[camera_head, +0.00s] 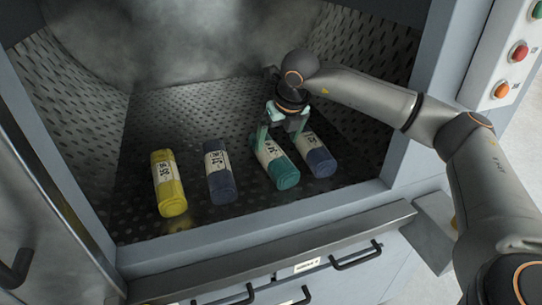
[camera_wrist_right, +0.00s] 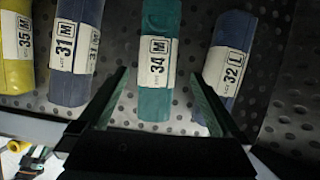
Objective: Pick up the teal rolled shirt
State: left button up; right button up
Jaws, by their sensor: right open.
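The teal rolled shirt (camera_head: 286,174) lies on the perforated floor of the washer, with a white paper band marked 34 M; it also shows in the right wrist view (camera_wrist_right: 156,103). My right gripper (camera_head: 279,143) is open at the teal roll's far part, with a finger on either side of it. In the right wrist view the fingers (camera_wrist_right: 162,98) flank the teal roll with gaps on both sides. The right finger is close to the navy roll marked 32 L (camera_wrist_right: 229,62).
A yellow roll (camera_head: 172,198) and a blue roll (camera_head: 222,186) lie to the left, and a navy roll (camera_head: 321,163) lies close on the right. The washer's front sill (camera_head: 270,229) and side walls bound the space. Steam hangs at the back.

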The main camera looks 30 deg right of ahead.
aim_at(273, 151)
jog(key=shift+p+x, duration=0.6)
jog(key=shift+x, duration=2.4)
jog(key=shift+s+a, duration=0.15)
jog(key=c, duration=1.5)
jog(key=shift+r, duration=0.1)
